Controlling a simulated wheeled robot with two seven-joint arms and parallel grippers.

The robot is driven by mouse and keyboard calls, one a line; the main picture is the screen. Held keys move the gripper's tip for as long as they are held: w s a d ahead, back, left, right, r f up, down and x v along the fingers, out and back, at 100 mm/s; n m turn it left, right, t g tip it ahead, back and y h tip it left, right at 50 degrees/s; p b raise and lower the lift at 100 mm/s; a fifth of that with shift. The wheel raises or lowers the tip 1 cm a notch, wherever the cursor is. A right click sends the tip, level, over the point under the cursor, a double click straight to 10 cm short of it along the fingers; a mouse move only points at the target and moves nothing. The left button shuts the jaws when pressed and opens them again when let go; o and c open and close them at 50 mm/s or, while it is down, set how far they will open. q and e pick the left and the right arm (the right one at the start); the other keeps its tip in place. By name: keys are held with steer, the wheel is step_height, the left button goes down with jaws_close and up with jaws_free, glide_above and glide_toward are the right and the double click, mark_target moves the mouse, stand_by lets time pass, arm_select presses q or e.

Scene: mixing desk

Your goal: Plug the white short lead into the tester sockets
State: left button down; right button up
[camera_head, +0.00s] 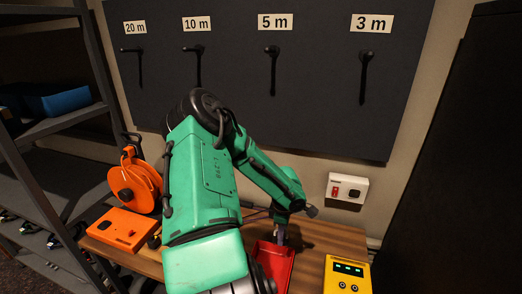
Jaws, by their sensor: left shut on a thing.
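The yellow tester (346,274) stands at the front right of the wooden desk. It has a lit green display and two dark round sockets near its front. My left gripper (281,238) points down at the red tray (276,262), left of the tester and apart from it. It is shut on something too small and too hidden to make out. I cannot pick out the white short lead. My green left arm hides the middle of the desk and part of the tray. My right gripper is not in view.
An orange cable reel (136,186) and an orange box (122,229) stand at the desk's left. A dark board (320,100) with labelled hooks hangs behind. A white wall box (348,188) with a red switch is above the desk. A dark cabinet (455,170) bounds the right.

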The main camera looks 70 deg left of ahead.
arm_select(q)
steer(key=w+d, duration=0.6)
steer(key=w, duration=0.1)
steer(key=r+b, duration=0.1)
steer(key=b, duration=1.1)
glide_above(349, 286)
step_height(349, 286, down, 8)
steer(key=b, duration=0.6)
steer(key=shift+r+b, duration=0.2)
steer(key=shift+b, duration=0.15)
steer(key=shift+f, duration=0.25)
steer(key=shift+w+f+b, duration=0.1)
steer(key=shift+f+b, duration=0.7)
steer(key=shift+f+b, duration=0.5)
steer(key=shift+f, duration=0.1)
